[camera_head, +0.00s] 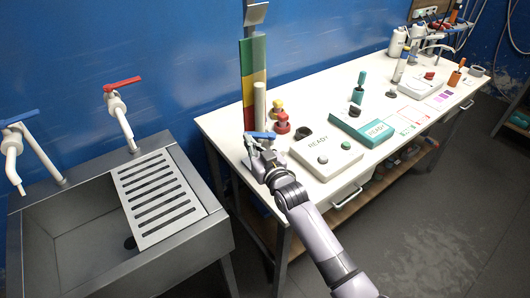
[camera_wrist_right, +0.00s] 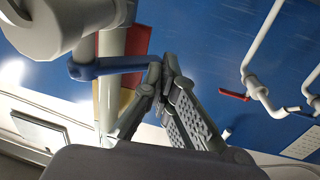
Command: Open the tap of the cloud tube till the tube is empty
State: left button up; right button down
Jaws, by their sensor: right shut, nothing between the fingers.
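The cloud tube (camera_head: 260,103) is a pale upright tube in front of a green, yellow and red striped board (camera_head: 246,72) at the left end of the white table. Its blue tap lever (camera_head: 262,134) is near the bottom of the tube, lying roughly crosswise. In the wrist view the blue lever (camera_wrist_right: 108,67) spans from the pale tube (camera_wrist_right: 108,88) to the fingertips. My right gripper (camera_head: 252,143) is shut and empty beside the lever; its fingertips (camera_wrist_right: 166,62) are at the lever's free end. I cannot tell whether they touch. The liquid level is not readable.
A steel sink (camera_head: 85,235) with a slotted drainer (camera_head: 158,195), a red-handled tap (camera_head: 122,105) and a blue-handled tap (camera_head: 22,135) stands left. Red and yellow knobbed pieces (camera_head: 281,122), a READY box (camera_head: 325,157) and a teal box (camera_head: 362,128) stand close right of the tube.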

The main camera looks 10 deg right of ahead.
pick_arm(q)
jog(key=shift+f+b, duration=0.45)
jog(key=shift+f, duration=0.05)
pick_arm(e)
jog(key=shift+x, duration=1)
jog(key=shift+w+d, duration=0.15)
jog(key=shift+d, duration=0.05)
